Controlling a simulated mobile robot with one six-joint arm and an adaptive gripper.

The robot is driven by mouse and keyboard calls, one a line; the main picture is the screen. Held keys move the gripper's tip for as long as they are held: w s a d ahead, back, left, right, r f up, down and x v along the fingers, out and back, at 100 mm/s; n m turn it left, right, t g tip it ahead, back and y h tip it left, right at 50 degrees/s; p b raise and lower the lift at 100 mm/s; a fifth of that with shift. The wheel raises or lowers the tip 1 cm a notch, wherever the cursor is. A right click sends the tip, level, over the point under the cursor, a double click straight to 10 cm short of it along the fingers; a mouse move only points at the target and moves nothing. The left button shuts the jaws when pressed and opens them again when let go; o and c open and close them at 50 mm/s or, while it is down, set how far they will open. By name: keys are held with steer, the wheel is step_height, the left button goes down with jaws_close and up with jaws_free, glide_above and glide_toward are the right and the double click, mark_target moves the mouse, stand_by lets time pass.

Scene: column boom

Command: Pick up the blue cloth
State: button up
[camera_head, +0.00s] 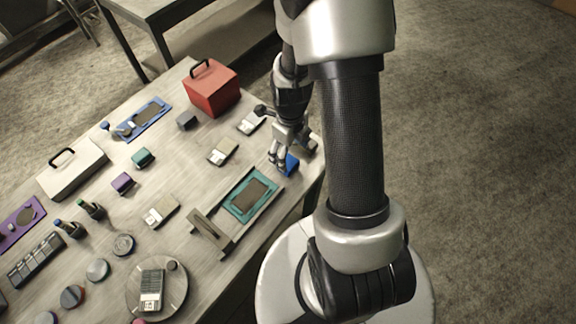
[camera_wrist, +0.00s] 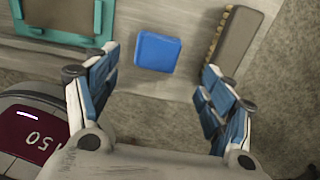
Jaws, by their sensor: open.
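The blue cloth (camera_wrist: 157,52) is a small, flat, folded square lying on the table near its edge. In the head view the blue cloth (camera_head: 291,164) shows partly, just beside my fingers. My gripper (camera_wrist: 152,95) is open and empty. In the wrist view the cloth lies beyond the fingertips, between their lines, and is not touched as far as I can tell. In the head view my gripper (camera_head: 278,165) points down at the cloth, which it partly hides.
A brown-grey brush-like block (camera_wrist: 238,42) lies right of the cloth. A teal-framed panel (camera_head: 249,195) in a holder stands nearby. A red box (camera_head: 212,88), a white box (camera_head: 72,168) and several small parts occupy the table (camera_head: 200,190). Floor lies beyond the edge.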

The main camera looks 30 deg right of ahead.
mark_target(288, 162)
steer(key=shift+a+f+b, duration=0.15)
steer(key=shift+f+b, duration=0.4)
steer(key=shift+f, duration=1.05)
steer(key=shift+a+f+b, duration=0.15)
steer(key=shift+f+b, duration=0.35)
steer(key=shift+f, duration=1.05)
steer(key=shift+r, duration=0.1)
steer(key=c, duration=1.2)
steer(key=shift+r, duration=0.15)
step_height(288, 162, up, 20)
steer(key=p, duration=0.5)
steer(key=shift+p, duration=0.35)
